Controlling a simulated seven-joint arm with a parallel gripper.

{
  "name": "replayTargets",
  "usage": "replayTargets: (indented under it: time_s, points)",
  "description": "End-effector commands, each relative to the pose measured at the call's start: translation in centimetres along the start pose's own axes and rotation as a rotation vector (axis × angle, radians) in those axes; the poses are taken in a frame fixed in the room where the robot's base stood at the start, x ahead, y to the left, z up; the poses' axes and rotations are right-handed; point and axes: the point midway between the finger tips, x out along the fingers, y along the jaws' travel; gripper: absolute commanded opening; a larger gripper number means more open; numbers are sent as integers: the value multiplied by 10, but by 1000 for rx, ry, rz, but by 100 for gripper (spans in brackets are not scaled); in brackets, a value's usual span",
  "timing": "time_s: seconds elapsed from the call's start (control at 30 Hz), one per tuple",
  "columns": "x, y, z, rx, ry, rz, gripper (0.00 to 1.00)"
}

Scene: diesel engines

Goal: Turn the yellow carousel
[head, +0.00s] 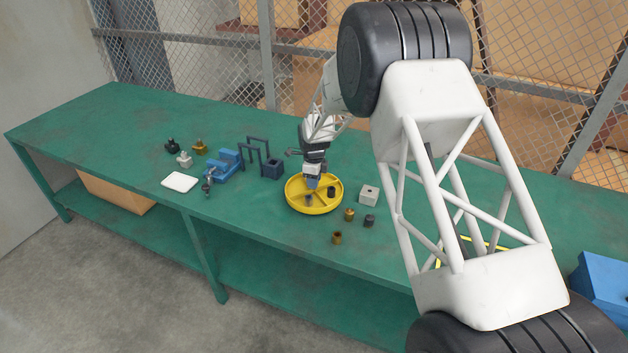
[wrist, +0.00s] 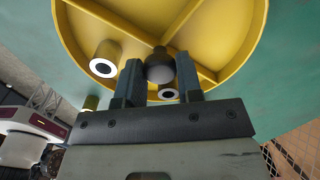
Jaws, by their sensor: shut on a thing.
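The yellow carousel (head: 297,205) is a round, shallow tray with dividers, lying on the green bench. In the wrist view its yellow floor (wrist: 215,35) fills the upper middle. My gripper (head: 312,183) points down over its centre. In the wrist view, the two fingers of my gripper (wrist: 160,80) stand on either side of a dark round knob (wrist: 160,66) at the hub and are shut on it. A dark cylinder (head: 331,191) sits in the right part of the carousel.
A grey block (head: 369,195), a brass cylinder (head: 349,214), a dark cylinder (head: 369,220) and another brass piece (head: 337,238) stand right and front of the carousel. A blue vise (head: 229,166) and a white plate (head: 180,182) lie to the left. A mesh fence is behind.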

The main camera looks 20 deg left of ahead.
Motion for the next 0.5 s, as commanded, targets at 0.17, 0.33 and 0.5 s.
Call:
replayTargets:
  time_s: [0.17,0.33,0.5]
  points:
    - [1,0,-1,87,1,1,0]
    - [1,0,-1,173,1,1,0]
    - [2,0,-1,257,1,1,0]
